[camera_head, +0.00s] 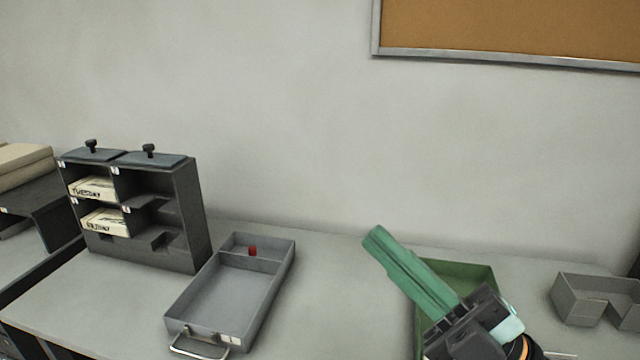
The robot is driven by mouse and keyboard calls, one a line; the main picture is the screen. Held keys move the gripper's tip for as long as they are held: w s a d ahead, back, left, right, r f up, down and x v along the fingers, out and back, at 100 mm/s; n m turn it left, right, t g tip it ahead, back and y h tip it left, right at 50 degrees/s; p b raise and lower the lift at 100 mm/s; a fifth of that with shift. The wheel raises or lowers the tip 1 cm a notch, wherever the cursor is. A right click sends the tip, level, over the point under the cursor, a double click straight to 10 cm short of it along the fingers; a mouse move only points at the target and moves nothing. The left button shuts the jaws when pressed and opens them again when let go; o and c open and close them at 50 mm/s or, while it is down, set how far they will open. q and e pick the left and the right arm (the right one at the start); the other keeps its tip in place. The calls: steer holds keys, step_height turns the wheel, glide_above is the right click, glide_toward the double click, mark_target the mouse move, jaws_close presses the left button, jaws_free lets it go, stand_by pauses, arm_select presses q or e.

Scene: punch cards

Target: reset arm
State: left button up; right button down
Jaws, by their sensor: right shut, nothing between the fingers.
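My right gripper (378,238) is at the lower right, with its green fingers together and pointing up and to the left. It is shut and empty, in front of a green tray (466,270) and hiding much of it. My left gripper is not in view.
A dark card rack (188,215) with lids and labelled card stacks (104,222) stands at the left. A grey drawer tray (222,295) holding a small red object (252,250) lies in the middle. A grey bin (580,295) is at the right. The table between tray and gripper is clear.

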steer(key=w+d+f+m+t+h, duration=0.5)
steer(key=w+d+m+t+h, duration=0.3)
steer(key=m+h, duration=0.45)
steer(key=d+f+m+g+h, duration=0.2)
steer(key=d+f+m+h, duration=0.15)
steer(key=f, duration=0.55)
steer(key=d+f+m+g+h, duration=0.3)
steer(key=f+m+h, duration=0.2)
steer(key=f, duration=0.3)
steer(key=s+f+m+g, duration=0.2)
steer(key=s+f+g, duration=1)
steer(key=s+f, duration=0.85)
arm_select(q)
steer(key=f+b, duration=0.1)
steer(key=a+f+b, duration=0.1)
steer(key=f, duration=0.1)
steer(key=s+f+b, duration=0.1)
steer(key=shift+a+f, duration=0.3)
arm_select(e)
steer(key=w+a+f+t+y, duration=0.1)
steer(key=w+a+f+t, duration=0.1)
steer(key=f, duration=0.5)
steer(key=w+a+f+t+y, duration=0.1)
steer(key=w+a+f+t, duration=0.1)
steer(key=f, duration=0.5)
steer(key=shift+w+a+f+t, duration=0.25)
steer(key=shift+w+t, duration=0.15)
steer(key=shift+t, duration=0.3)
